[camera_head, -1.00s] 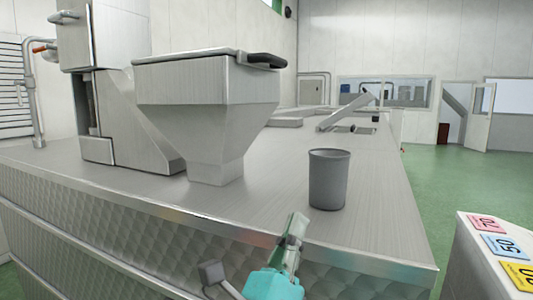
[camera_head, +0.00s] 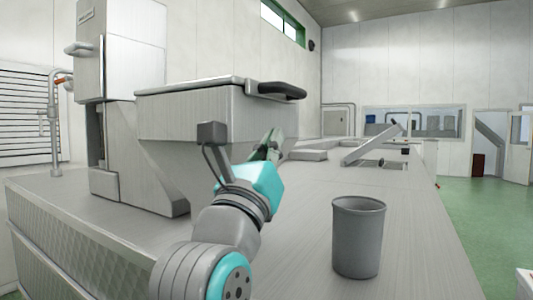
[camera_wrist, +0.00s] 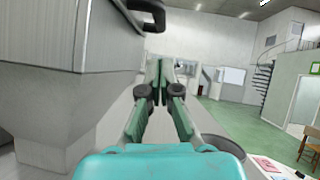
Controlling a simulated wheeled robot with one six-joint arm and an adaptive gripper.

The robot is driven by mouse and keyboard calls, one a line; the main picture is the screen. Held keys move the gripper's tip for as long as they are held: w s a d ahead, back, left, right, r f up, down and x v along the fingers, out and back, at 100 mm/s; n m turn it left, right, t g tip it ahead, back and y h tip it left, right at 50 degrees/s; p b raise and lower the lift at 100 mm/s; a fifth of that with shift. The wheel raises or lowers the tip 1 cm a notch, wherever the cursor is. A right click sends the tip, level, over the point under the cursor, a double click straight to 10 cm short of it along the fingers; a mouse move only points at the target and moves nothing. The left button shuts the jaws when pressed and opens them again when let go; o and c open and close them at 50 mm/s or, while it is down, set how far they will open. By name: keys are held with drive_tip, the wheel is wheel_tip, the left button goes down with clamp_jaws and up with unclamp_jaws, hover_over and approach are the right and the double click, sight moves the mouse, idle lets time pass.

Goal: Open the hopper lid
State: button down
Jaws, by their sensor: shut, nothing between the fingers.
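The metal hopper (camera_head: 190,115) stands on the bench, and its flat lid (camera_head: 190,86) lies shut on top. The lid's black handle (camera_head: 283,90) sticks out at the right edge. My gripper (camera_head: 270,142) is shut and empty, in front of the hopper's right side and below the handle, apart from it. My arm hides the hopper's lower part in the head view. In the wrist view my gripper (camera_wrist: 166,66) points along the bench, with the hopper wall (camera_wrist: 70,90) to its left and the handle (camera_wrist: 147,10) above and left of its tips.
A grey cup (camera_head: 358,236) stands on the bench (camera_head: 310,210) at the right front. A metal machine (camera_head: 135,110) is left of the hopper. Flat metal parts (camera_head: 372,150) lie farther back. The green floor (camera_head: 470,205) is open at right.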

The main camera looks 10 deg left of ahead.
sight(283, 93)
drive_tip(key=shift+w+d+r, duration=0.1)
drive_tip(key=shift+w+r, duration=0.7)
drive_tip(key=shift+r, duration=0.25)
drive_tip(key=shift+w+r, duration=0.85)
drive_tip(key=shift+r, duration=0.25)
drive_tip(key=shift+w+d+r, duration=0.1)
drive_tip(key=shift+w+r, duration=0.7)
drive_tip(key=shift+r, duration=0.25)
drive_tip(key=shift+a+r, duration=0.1)
drive_tip(key=shift+r, duration=0.05)
